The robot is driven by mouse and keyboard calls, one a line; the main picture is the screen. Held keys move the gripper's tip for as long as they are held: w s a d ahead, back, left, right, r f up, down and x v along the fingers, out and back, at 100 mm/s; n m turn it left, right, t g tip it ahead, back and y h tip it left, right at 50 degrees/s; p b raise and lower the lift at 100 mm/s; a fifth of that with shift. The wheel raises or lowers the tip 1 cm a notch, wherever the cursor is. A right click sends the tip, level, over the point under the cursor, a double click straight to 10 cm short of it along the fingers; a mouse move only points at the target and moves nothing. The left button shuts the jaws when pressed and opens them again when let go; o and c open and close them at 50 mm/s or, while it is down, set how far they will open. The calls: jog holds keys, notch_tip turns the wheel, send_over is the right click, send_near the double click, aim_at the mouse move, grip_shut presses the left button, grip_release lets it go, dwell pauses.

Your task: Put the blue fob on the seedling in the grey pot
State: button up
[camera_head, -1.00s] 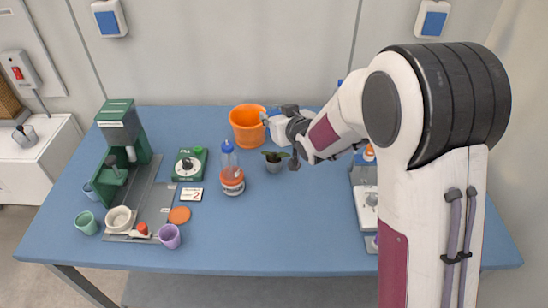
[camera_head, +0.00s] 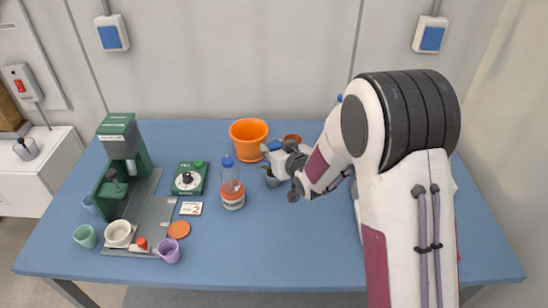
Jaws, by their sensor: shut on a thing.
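The grey pot (camera_head: 273,181) stands on the blue table near its middle, right of the clear bottle. Only a little of its dark green seedling (camera_head: 267,170) shows; my gripper hides the rest. My gripper (camera_head: 268,150) reaches in from the right, over and just behind the pot. It is shut on a small blue thing, which I take to be the blue fob (camera_head: 276,145). The fob is mostly covered by the fingers. I cannot tell whether it touches the seedling.
A clear bottle with an orange band (camera_head: 232,190) stands close left of the pot. An orange pot (camera_head: 248,142) is behind, with a small terracotta pot (camera_head: 292,139) right of it. A green coffee machine (camera_head: 120,165) and cups are at left. The front middle table is clear.

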jog(key=shift+f, duration=0.1)
jog(key=shift+f, duration=1.7)
jog(key=o, duration=1.1)
jog(key=shift+f, duration=0.1)
jog(key=v, duration=1.2)
jog(key=shift+d, duration=0.1)
